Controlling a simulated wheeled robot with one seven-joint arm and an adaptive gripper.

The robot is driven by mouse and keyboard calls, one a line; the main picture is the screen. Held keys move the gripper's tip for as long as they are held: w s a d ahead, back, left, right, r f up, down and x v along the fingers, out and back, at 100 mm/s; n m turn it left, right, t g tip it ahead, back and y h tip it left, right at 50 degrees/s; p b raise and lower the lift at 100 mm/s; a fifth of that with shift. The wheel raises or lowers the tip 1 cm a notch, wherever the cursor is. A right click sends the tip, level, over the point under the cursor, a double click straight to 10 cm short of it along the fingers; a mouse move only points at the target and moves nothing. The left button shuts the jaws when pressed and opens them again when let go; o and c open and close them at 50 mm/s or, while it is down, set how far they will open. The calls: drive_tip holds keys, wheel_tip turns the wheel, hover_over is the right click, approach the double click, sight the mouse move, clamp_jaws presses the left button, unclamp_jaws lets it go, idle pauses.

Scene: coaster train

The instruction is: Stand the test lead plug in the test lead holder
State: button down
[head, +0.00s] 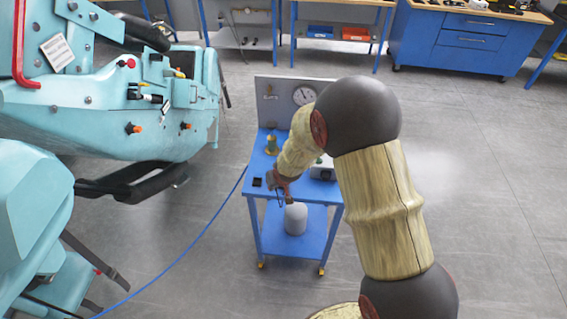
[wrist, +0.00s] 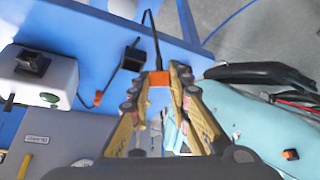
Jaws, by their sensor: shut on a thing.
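My gripper (head: 283,193) is shut on an orange plug, which I take to be the test lead plug. In the wrist view the plug (wrist: 158,78) sits between the fingertips (wrist: 158,80), and a thin black lead runs up from it. In the head view the gripper is over the front of the blue cart and the plug is hard to make out. A small black block (head: 257,182) lies at the cart top's left front; it looks like the holder. In the wrist view the block (wrist: 132,56) is up and left of the plug, apart from it.
The blue cart (head: 258,165) carries a white box (head: 322,168) with a black switch, a brass fitting (head: 271,145) and a grey gauge panel (head: 277,95). A grey cylinder (head: 295,218) stands on its lower shelf. A teal coaster car (head: 140,120) is at left; a blue hose (head: 190,247) crosses the floor.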

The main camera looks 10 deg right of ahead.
drive_tip(key=shift+s+a+g+p, duration=0.15)
drive_tip(key=shift+a+g+p, duration=0.15)
drive_tip(key=shift+a+p, duration=0.1)
drive_tip(key=s+a+g, duration=0.1)
drive_tip(key=s+m+p, duration=0.1)
drive_tip(key=s+a+m+g+p, duration=0.1)
drive_tip(key=shift+s+a+f+g+h, duration=0.3)
drive_tip(key=shift+s+h, duration=0.1)
drive_tip(key=shift+s+a, duration=0.1)
drive_tip(key=shift+s, duration=0.15)
